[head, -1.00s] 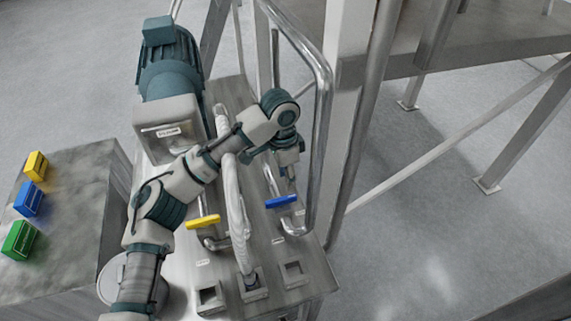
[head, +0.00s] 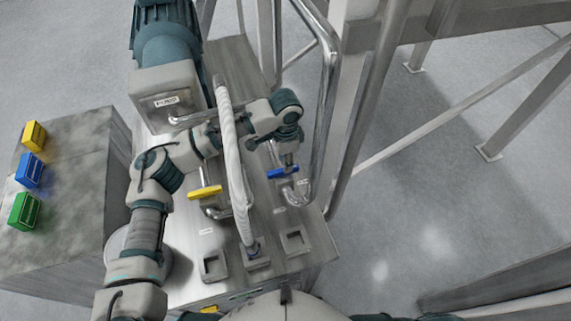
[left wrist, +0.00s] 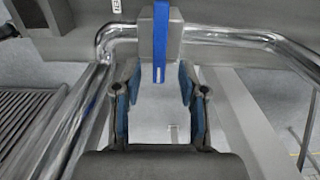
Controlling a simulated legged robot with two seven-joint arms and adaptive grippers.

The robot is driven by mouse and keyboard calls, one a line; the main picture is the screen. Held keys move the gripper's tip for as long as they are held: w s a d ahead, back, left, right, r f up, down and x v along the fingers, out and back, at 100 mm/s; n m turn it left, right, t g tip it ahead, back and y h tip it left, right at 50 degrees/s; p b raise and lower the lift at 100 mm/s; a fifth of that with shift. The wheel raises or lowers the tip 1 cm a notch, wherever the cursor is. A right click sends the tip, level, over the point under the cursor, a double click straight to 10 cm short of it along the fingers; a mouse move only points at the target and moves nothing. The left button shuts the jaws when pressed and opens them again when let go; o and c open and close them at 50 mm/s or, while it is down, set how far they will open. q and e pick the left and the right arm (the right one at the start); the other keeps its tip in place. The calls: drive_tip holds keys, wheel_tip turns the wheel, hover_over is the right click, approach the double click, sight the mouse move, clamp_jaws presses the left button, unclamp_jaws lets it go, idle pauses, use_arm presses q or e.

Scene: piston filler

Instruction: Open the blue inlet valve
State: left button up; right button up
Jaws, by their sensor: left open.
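The blue valve handle (head: 277,173) sits on a bent steel pipe at the right side of the machine top. My left gripper (head: 288,167) reaches down to the handle's right part from above. In the left wrist view the blue handle (left wrist: 161,42) hangs upright in the picture, in front of a grey block. The open fingers of my left gripper (left wrist: 158,88) stand on either side of the handle's lower end, with a gap on both sides. My right gripper is not in view.
A yellow valve handle (head: 205,192) lies to the left, behind a white ribbed hose (head: 232,160). A tall bent steel pipe (head: 328,110) rises right of my left gripper. Yellow, blue and green boxes (head: 25,210) stand on a grey block at left.

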sight(282, 169)
use_arm(q)
drive_tip(key=f, duration=0.3)
drive_tip(key=shift+s+a+f, duration=0.15)
drive_tip(key=shift+a+f, duration=0.05)
drive_tip(key=shift+a, duration=0.2)
drive_tip(key=shift+a+f, duration=0.2)
drive_tip(key=shift+f, duration=0.05)
drive_tip(key=shift+d, duration=0.1)
drive_tip(key=shift+c, duration=1.2)
drive_tip(key=shift+d, duration=0.1)
drive_tip(key=c, duration=0.4)
drive_tip(key=shift+d, duration=0.1)
clamp_jaws()
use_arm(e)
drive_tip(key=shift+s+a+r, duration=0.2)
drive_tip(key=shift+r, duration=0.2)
